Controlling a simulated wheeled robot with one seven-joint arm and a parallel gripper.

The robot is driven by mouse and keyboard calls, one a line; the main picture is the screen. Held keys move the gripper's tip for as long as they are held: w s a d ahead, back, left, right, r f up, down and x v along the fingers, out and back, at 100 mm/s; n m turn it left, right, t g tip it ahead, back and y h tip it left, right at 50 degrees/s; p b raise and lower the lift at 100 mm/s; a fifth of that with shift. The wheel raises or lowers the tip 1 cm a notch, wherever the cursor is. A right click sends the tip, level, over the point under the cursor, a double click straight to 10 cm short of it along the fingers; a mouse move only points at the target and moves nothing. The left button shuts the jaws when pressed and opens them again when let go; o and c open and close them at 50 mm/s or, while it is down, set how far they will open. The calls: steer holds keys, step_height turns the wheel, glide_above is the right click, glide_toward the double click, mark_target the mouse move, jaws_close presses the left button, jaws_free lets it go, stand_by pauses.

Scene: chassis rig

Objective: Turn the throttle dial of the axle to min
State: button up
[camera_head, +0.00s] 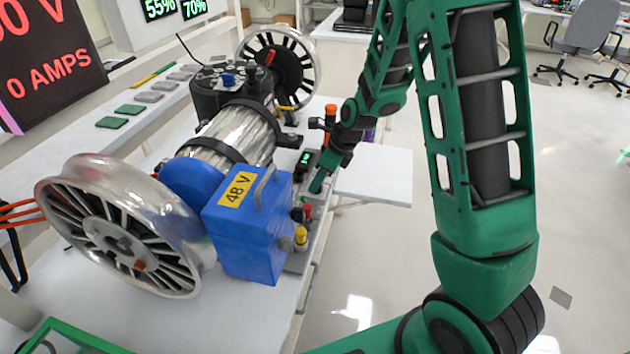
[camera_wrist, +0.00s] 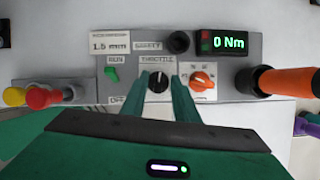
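The throttle dial (camera_wrist: 158,83) is a black round knob on the grey control panel (camera_wrist: 235,85), under a THROTTLE label in the wrist view. Its white mark points roughly up. My gripper (camera_wrist: 161,77) has its two green fingers on either side of the dial. The fingers are apart; the left one looks very near the dial and a small gap shows on the right, and contact is unclear. In the head view my gripper (camera_head: 318,184) is down at the panel beside the blue 48 V box (camera_head: 250,225), and the dial is hidden there.
An orange knob (camera_wrist: 202,81) sits just right of the dial, a green switch (camera_wrist: 112,74) left. An orange-handled tool (camera_wrist: 285,81) stands right; red (camera_wrist: 38,97) and yellow (camera_wrist: 14,96) connectors are left. Wheels flank the motor.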

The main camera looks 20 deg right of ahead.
jaws_close()
steer(key=shift+a, duration=0.2)
steer(key=shift+d, duration=0.15)
steer(key=shift+d, duration=0.1)
